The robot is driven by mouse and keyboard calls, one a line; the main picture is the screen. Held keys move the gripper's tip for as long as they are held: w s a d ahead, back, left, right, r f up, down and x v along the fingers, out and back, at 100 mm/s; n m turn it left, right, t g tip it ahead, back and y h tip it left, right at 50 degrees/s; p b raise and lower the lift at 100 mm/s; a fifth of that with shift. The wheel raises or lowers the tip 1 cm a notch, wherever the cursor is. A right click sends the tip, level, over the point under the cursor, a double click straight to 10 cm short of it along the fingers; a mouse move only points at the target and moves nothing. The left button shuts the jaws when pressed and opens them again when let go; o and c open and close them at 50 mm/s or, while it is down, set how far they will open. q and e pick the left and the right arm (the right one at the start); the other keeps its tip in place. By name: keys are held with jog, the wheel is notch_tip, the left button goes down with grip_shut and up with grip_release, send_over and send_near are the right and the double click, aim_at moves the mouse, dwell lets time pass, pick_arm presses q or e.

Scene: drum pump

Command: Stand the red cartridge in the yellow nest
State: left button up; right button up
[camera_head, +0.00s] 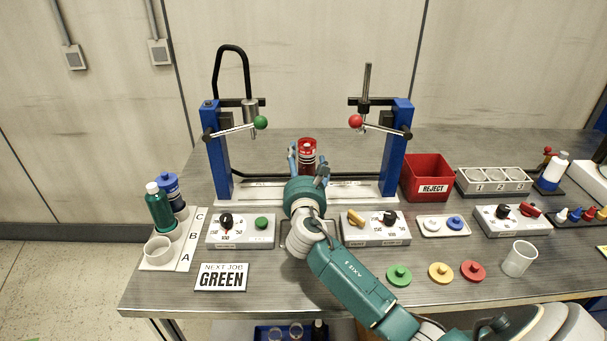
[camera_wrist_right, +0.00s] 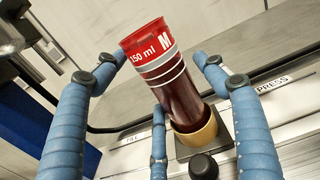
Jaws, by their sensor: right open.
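The red cartridge (camera_head: 307,146) stands between the two blue posts, behind my right gripper (camera_head: 307,168). In the right wrist view the cartridge (camera_wrist_right: 172,90), marked "150 ml" and "M", has its lower end inside the yellow nest (camera_wrist_right: 205,136), a ring on a dark square plate. It looks upright there, as its lean matches the tilt of the view. My right gripper's blue fingers (camera_wrist_right: 162,80) are open around the cartridge, with gaps visible at the sides. The nest is hidden behind my right gripper in the head view. My left gripper is not in view.
A fill post (camera_head: 210,140) stands left and a press post (camera_head: 396,150) right, with levers reaching inward. Control boxes (camera_head: 240,231) sit in front. A red reject bin (camera_head: 428,172) is at the right. A "NEXT JOB GREEN" sign (camera_head: 221,277) lies front left.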

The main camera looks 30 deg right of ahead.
jog(key=v, duration=1.1)
jog(key=shift+s, duration=0.2)
jog(key=shift+a, duration=0.15)
